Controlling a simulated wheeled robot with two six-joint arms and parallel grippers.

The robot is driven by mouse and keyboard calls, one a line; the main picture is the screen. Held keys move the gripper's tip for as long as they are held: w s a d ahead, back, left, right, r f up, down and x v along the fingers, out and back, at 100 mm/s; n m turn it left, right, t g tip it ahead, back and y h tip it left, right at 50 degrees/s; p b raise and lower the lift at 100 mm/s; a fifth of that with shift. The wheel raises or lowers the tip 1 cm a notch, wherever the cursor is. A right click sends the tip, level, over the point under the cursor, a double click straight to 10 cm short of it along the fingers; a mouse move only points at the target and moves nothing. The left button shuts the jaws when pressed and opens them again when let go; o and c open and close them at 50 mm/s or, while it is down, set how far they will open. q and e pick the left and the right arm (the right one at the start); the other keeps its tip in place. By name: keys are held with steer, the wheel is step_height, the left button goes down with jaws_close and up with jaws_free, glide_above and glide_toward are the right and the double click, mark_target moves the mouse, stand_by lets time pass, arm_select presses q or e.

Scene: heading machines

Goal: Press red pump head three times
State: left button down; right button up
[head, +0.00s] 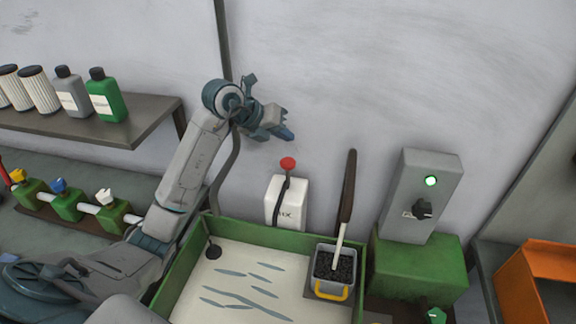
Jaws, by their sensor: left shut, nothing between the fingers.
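The red pump head (288,163) sits on top of a dark stem on a white container (287,201) behind the green-edged tray. My left gripper (288,134) is shut and empty. In the head view its fingertips show just above the red pump head, against the wall, with a visible gap between them. How far apart they are in depth I cannot tell. My right gripper is not in view.
A green-rimmed tray (180,287) lies in front, with a grey bucket (327,288) of dark pellets and a dark-handled tool (346,190). A grey box with a green light (431,165) stands right. A shelf (150,113) with bottles is left.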

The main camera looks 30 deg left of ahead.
mark_target(284, 162)
arm_select(q)
step_height(284, 162, down, 5)
steer(key=b, duration=0.2)
steer(key=shift+b, duration=0.4)
steer(key=shift+r, duration=0.1)
stand_by(0.5)
stand_by(0.9)
steer(key=shift+f+b, duration=0.35)
steer(key=shift+f, duration=0.1)
